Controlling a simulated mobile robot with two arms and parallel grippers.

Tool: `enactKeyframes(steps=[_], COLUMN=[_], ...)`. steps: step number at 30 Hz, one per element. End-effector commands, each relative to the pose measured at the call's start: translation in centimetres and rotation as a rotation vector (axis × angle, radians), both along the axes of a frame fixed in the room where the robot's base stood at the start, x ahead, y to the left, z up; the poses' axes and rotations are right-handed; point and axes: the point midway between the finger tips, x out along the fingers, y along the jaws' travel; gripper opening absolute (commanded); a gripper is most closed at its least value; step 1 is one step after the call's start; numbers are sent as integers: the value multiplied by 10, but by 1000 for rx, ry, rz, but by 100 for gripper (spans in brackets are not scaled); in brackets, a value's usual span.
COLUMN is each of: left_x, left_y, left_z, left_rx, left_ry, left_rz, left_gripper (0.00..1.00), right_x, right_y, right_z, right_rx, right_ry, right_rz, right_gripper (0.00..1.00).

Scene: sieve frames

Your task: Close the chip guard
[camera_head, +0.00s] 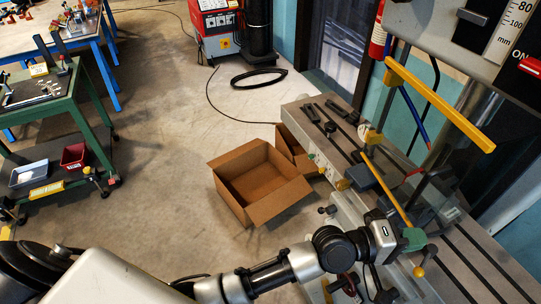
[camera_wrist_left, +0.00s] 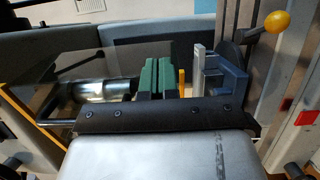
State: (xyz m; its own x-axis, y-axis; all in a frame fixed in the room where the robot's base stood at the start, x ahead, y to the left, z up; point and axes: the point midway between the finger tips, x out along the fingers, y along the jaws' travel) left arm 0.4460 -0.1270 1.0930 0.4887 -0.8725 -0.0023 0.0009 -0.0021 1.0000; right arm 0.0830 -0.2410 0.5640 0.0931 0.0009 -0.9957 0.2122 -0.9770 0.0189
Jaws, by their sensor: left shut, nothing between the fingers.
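The chip guard is a clear panel (camera_head: 428,165) with a yellow upper bar (camera_head: 440,105) and a thin yellow lower bar (camera_head: 386,188) on the machine at the right. The upper bar stands well above the lower one. My left gripper (camera_head: 414,239) has green fingers, shut and empty, by the near end of the lower bar; whether they touch it I cannot tell. In the left wrist view the shut fingers (camera_wrist_left: 158,76) point away from me, and a clear panel with a yellow edge (camera_wrist_left: 36,118) shows at the left. My right gripper is out of view.
The grey machine table (camera_head: 470,250) has long slots, and a yellow ball knob (camera_head: 418,271) sits close to my left gripper. An open cardboard box (camera_head: 258,182) stands on the floor. A green cart (camera_head: 92,130) is at the left. The floor between is mostly clear.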

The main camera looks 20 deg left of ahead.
Motion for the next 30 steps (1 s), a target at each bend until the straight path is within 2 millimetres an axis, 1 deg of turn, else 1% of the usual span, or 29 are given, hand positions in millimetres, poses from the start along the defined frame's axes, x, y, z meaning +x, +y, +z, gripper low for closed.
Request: enactKeyframes(steps=[1, 6, 12, 18, 30], left_x=[4, 16, 26, 31, 32], left_y=[-10, -33, -48, -53, -55], left_z=[-1, -1, -1, 1, 5], left_rx=[-2, -1, 0, -1, -8], left_ry=[-1, 0, 0, -2, -7], left_rz=[-4, -8, -8, -7, -6], left_gripper=[0, 0, 0, 0, 0], right_x=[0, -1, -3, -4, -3], right_y=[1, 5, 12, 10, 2], right_z=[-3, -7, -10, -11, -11], right_rx=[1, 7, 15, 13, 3], right_ry=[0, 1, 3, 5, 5], right_rz=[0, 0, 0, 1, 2], right_gripper=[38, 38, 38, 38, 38])
